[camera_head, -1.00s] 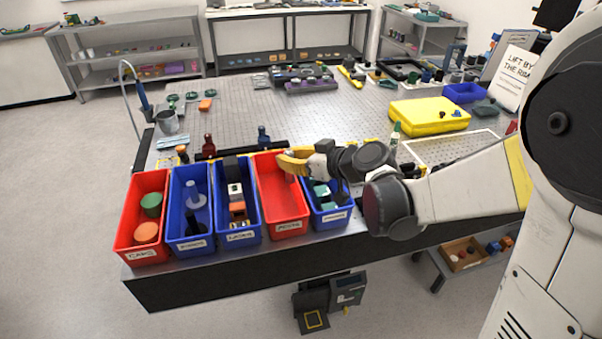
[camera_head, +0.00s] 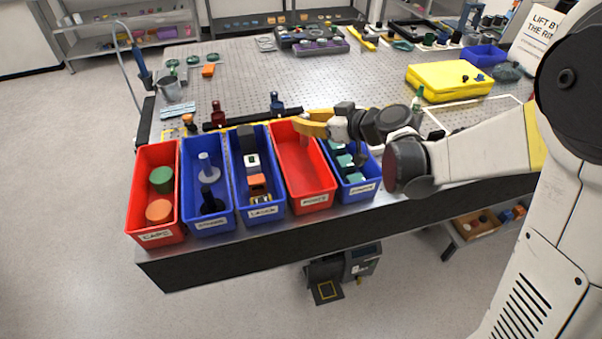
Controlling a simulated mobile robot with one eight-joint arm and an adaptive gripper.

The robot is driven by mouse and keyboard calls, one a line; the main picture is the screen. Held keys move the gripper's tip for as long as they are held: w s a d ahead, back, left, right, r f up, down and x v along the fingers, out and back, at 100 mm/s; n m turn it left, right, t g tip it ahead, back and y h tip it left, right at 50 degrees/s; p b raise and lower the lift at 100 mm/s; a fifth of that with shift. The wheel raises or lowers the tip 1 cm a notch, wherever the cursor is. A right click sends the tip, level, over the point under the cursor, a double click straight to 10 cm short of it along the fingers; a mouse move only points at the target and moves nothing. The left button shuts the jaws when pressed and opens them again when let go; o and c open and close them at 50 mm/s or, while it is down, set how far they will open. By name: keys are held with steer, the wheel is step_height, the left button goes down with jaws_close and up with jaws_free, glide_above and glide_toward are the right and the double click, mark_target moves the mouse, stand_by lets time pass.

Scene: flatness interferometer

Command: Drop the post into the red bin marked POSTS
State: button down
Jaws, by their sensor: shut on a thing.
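The red POSTS bin (camera_head: 314,200) stands at the table's front edge, second from the right in the row. Its visible floor is bare. My gripper (camera_head: 304,124), with yellow fingers, reaches in from the right over the back part of this bin. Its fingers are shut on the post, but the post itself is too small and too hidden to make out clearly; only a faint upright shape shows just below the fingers.
Left of the POSTS bin stand a blue LASER bin (camera_head: 264,212), another blue bin (camera_head: 211,223) and the red CAPS bin (camera_head: 157,236). A blue bin (camera_head: 362,188) with green pieces stands close on its right, below my wrist. A yellow case (camera_head: 450,80) lies further back.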

steer(key=shift+f, duration=0.2)
steer(key=c, duration=1.3)
jaws_free()
steer(key=shift+o, duration=0.2)
steer(key=v, duration=1.2)
steer(key=s+d+f+m+g+h, duration=0.1)
steer(key=s+d+m+h, duration=0.3)
steer(key=s, duration=0.6)
steer(key=s+d+f+m+h, duration=0.2)
steer(key=s+d+m+h, duration=0.3)
steer(key=s, duration=0.4)
steer(key=shift+s+d+f+m+g+h, duration=0.3)
steer(key=shift+s+d+f+g+h, duration=0.1)
steer(key=shift+d+h, duration=0.1)
